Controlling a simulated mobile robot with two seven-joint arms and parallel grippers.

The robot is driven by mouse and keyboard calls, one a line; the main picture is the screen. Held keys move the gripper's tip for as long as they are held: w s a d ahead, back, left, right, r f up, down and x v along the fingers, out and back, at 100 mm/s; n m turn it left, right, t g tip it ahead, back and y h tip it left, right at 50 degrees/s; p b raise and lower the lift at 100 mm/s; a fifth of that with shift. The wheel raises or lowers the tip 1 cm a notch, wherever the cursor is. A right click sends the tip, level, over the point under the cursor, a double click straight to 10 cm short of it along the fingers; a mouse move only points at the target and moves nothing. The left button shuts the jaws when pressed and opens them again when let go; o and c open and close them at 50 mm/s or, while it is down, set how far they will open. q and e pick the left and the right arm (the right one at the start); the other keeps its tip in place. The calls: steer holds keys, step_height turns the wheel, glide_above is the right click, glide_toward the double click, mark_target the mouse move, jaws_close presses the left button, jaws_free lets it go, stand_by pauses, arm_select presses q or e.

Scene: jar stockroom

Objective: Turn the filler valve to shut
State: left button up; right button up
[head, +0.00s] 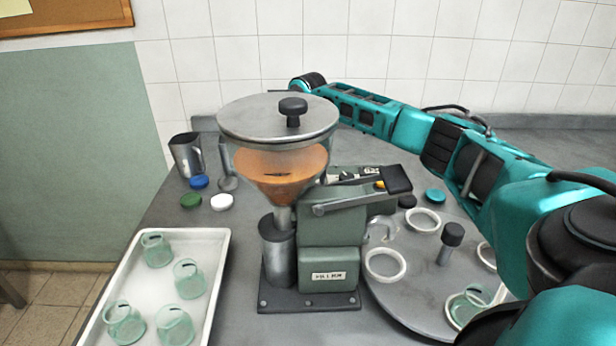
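The filler (331,250) is a grey-green machine on a dark base plate. Its hopper (282,170) holds orange-brown product under a round metal lid (278,120) with a black knob. A grey lever (348,198) with a black grip (396,179) runs along the filler's upper right side, its grip end slightly raised. I cannot tell for sure whether this lever is the valve handle, or its setting. My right arm comes in from the right and reaches behind the hopper lid. Its gripper is hidden there. My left gripper is out of view.
A white tray (222,262) with several glass jars stands front left. A round turntable (420,290) with white rings and a glass jar (468,304) is at right. A metal jug (186,155) and blue, green and white lids (221,202) lie behind the tray.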

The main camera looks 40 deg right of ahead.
steer(key=shift+f, duration=0.65)
steer(key=c, duration=1)
steer(key=shift+c, duration=0.2)
